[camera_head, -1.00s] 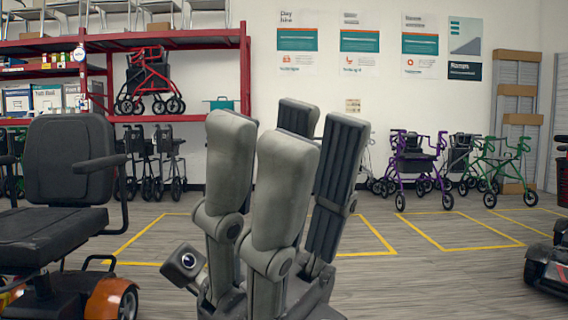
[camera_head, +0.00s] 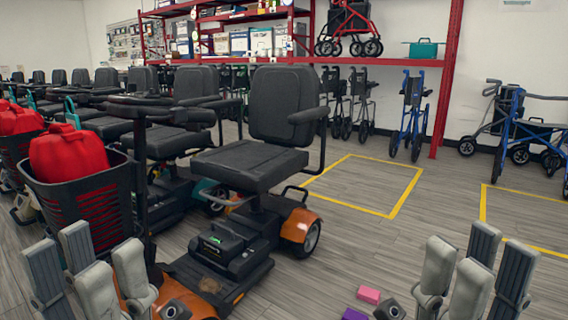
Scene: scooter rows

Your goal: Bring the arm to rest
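My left gripper (camera_head: 86,272) is low at the bottom left, fingers pointing up and spread apart. It holds nothing that I can see. In the picture it overlaps the lower part of a scooter's black basket (camera_head: 95,205); I cannot tell whether they touch. My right gripper (camera_head: 476,272) is low at the bottom right, fingers up and apart, with nothing visible between them. The arms behind both grippers are mostly cut off by the bottom edge.
An orange and black scooter (camera_head: 245,165) stands in front. A red container (camera_head: 68,152) sits in the basket. Small pink (camera_head: 368,294) and purple (camera_head: 354,314) blocks lie near the bottom edge. A red rack (camera_head: 448,85) and rollators line the wall. Yellow-marked floor (camera_head: 365,185) is clear.

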